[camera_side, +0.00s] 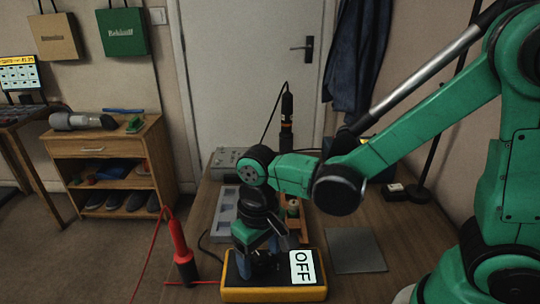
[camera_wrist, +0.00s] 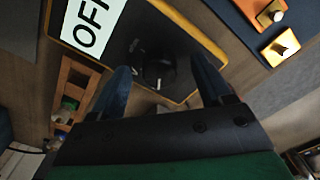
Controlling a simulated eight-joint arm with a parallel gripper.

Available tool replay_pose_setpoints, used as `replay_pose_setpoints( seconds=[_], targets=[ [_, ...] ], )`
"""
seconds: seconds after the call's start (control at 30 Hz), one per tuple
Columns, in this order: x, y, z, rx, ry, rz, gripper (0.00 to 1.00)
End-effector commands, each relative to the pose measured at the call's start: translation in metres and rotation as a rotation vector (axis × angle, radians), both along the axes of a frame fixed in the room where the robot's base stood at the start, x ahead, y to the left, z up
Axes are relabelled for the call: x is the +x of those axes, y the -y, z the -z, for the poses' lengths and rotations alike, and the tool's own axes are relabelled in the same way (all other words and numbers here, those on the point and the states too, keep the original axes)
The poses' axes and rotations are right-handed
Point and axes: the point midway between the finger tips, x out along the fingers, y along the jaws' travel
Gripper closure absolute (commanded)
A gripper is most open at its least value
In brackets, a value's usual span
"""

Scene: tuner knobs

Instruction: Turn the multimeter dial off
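The multimeter (camera_side: 272,294), black with a yellow-orange rim, lies flat on the table under my gripper in the side view. Its white display reads OFF (camera_side: 303,267), and it shows sideways in the wrist view (camera_wrist: 93,22). The round black dial (camera_wrist: 160,66) with a light mark sits between my fingers in the wrist view. My gripper (camera_wrist: 165,82) points down at it with its two blue fingers apart, one on each side; I cannot tell whether they touch the dial. In the side view my gripper (camera_side: 260,264) hides the dial.
A red probe (camera_side: 182,252) with a cable stands left of the multimeter. A grey tray (camera_side: 224,212) and a small wooden rack (camera_side: 306,228) stand behind it. A flat grey plate (camera_side: 355,250) lies to the right. A black-handled tool (camera_side: 287,110) stands further back.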

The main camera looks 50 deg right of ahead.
Motion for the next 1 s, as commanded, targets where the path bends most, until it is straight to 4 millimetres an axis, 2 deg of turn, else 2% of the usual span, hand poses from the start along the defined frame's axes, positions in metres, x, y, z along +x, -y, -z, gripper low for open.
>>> replay_pose_setpoints(
  seconds=[0.37, 0.73, 1.0],
  targets=[
    [0.000, 0.000, -0.005, -0.001, 0.001, 0.002, 0.28],
    [0.000, 0.000, -0.046, -0.001, 0.000, 0.001, 0.28],
    [0.000, 0.000, -0.056, 0.000, 0.000, 0.001, 0.28]
  ],
)
